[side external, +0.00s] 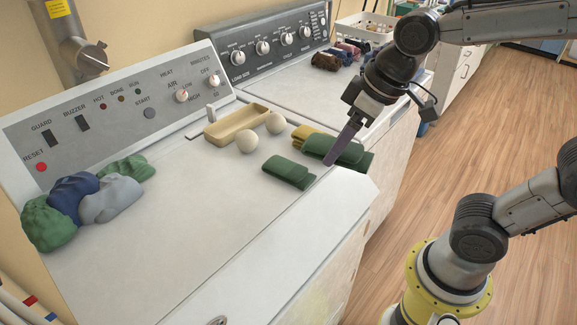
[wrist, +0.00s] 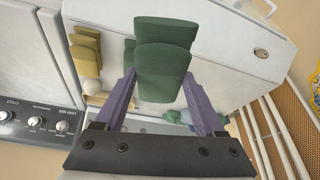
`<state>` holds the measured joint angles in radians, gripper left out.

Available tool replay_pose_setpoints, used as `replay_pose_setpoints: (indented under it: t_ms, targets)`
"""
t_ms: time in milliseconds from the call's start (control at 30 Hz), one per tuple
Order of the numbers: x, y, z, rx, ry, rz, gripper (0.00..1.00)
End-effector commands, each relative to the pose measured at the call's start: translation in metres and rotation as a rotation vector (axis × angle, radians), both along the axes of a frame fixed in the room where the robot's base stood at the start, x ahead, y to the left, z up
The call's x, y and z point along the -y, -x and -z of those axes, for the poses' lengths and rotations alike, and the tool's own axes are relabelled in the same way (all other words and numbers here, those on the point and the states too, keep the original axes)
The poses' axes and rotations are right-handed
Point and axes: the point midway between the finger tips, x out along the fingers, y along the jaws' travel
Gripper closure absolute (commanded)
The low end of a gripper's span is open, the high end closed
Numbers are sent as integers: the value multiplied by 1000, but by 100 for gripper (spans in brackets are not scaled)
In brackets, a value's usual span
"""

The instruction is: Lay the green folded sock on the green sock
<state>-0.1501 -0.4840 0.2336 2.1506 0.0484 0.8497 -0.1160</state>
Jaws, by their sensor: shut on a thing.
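My gripper (side external: 338,152) is shut on a green folded sock (side external: 345,150) near the right front edge of the near machine's top. In the wrist view the held sock (wrist: 162,72) sits between the two purple fingers. A further dark green piece (wrist: 166,30) shows past it; I cannot tell whether it is the held sock's own fold. The other green sock (side external: 287,170) lies flat and folded on the machine top, left of the held one and apart from it in the side view. The gap under the held sock is hard to judge.
A yellow folded sock (side external: 302,133) lies just behind the held sock. Two pale balls (side external: 246,140) and a tan tray (side external: 236,122) stand near the control panel. Crumpled green, blue and grey cloths (side external: 110,198) lie at the left. The front middle of the top is clear.

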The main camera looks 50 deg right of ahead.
Motion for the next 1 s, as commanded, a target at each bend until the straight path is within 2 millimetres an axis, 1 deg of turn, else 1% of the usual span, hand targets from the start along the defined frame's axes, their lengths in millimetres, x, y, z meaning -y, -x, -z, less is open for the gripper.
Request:
replay_pose_setpoints:
  t_ms: [33, 133, 267, 367, 467, 733, 900, 1000]
  targets:
    - [11, -2, -4, 1, 0, 37, 82]
    - [26, -4, -8, 0, 1, 105, 82]
    - [35, -6, -8, -1, 2, 140, 82]
    - [36, -17, -3, -6, 1, 146, 82]
    - [35, -37, 6, -7, 2, 145, 82]
    - [32, -97, 34, -6, 2, 145, 82]
    - [31, -120, 64, -6, 2, 145, 82]
    - [31, -130, 74, -3, 2, 145, 82]
